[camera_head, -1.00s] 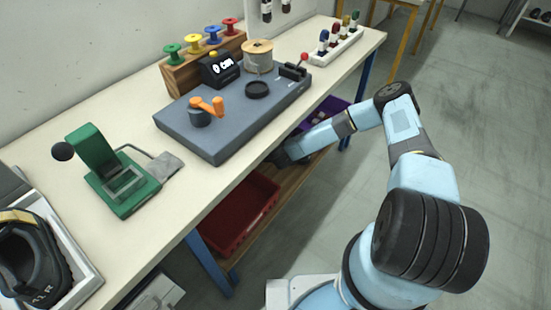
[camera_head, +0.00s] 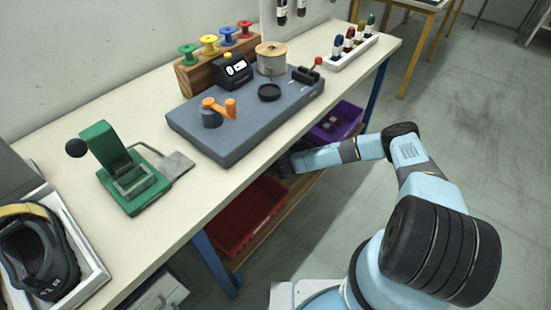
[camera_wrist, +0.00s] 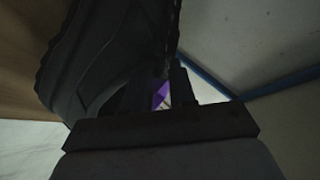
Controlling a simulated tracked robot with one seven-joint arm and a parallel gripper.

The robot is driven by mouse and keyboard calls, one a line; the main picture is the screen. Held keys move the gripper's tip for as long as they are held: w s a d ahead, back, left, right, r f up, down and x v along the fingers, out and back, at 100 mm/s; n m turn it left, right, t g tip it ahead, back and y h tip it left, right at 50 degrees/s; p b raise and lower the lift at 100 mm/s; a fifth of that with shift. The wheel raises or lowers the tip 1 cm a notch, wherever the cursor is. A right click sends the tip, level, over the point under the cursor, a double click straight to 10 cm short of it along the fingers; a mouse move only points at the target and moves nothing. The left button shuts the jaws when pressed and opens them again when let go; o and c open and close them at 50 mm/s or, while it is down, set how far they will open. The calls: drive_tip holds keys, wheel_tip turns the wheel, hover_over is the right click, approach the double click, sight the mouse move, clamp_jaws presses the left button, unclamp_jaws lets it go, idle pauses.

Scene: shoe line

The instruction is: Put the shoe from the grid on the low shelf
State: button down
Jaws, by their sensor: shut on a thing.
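My gripper (camera_wrist: 172,85) is shut on a dark shoe (camera_wrist: 115,60), which fills the upper left of the wrist view close to the camera. Only part of the shoe and its lugged sole edge shows. In the head view my gripper reaches under the near edge of the workbench, and the shoe is hidden there. The low shelf (camera_head: 292,203) is a wooden board under the workbench. I cannot tell whether the shoe touches it. The grid cannot be made out.
A red bin (camera_head: 235,222) and a purple bin (camera_head: 345,118) stand on the low shelf, either side of my gripper. The workbench (camera_head: 95,230) overhangs it, with a blue leg (camera_head: 215,262) in front. Another dark shoe (camera_head: 38,250) lies in a white tray on top.

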drive_tip(key=shift+f, duration=1.8)
drive_tip(key=c, duration=0.9)
unclamp_jaws()
drive_tip(key=shift+s, duration=0.2)
drive_tip(key=v, duration=1.1)
drive_tip(key=shift+s+d+r, duration=0.15)
drive_tip(key=shift+s+r, duration=0.05)
drive_tip(key=shift+s, duration=0.05)
